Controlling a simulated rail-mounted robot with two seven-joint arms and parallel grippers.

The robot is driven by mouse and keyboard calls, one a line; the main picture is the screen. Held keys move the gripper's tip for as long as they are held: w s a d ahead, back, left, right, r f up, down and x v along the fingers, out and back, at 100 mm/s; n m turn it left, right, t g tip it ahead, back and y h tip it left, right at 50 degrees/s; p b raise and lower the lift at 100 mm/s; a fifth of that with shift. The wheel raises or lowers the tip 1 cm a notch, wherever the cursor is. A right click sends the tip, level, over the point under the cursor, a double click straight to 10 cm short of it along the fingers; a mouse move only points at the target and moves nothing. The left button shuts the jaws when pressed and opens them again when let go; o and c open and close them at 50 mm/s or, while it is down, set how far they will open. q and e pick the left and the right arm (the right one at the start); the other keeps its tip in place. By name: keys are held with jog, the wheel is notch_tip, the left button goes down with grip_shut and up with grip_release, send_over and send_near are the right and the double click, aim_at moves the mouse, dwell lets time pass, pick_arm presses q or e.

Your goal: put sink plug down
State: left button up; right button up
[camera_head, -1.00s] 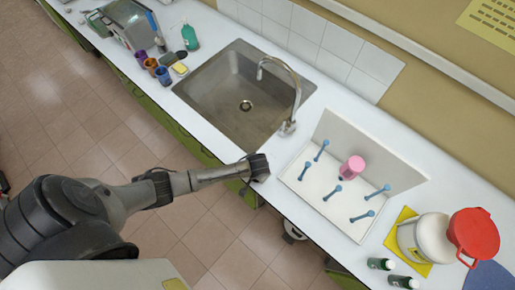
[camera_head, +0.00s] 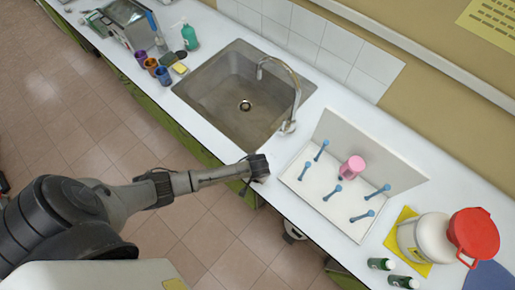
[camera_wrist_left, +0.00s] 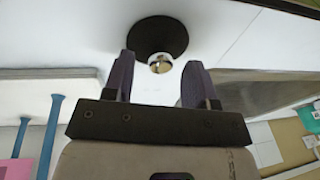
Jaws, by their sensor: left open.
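The sink plug (camera_wrist_left: 157,33) is a black disc with a shiny metal knob, on the white counter in the left wrist view. My left gripper (camera_wrist_left: 158,78) is open, with one finger on each side near the knob. Clear gaps show between the knob and both fingers. In the head view my left gripper (camera_head: 258,168) is over the counter's front edge, right of the sink's near corner. I cannot make out the plug there. The sink (camera_head: 235,95) has an open drain in its floor. My right gripper is not in view.
A white rack (camera_head: 318,205) with blue pegs and a pink beaker (camera_head: 352,166) stands to the right of my gripper. The faucet (camera_head: 290,85) rises behind the gripper. Several cups, a sponge (camera_head: 179,69) and a green bottle (camera_head: 189,37) stand left of the sink.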

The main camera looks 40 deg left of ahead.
pick_arm(q)
jog(key=v, duration=1.2)
jog(key=s+r+m+t+h, duration=0.1)
jog(key=s+r, duration=0.3)
jog(key=s, duration=0.4)
jog(key=s+d+r+m+t+h, duration=0.1)
jog(key=s+r, duration=0.3)
jog(key=s, duration=0.5)
jog(key=shift+s+d+r+p, duration=0.15)
jog(key=shift+d+r+p, duration=0.1)
jog(key=shift+d+p, duration=0.1)
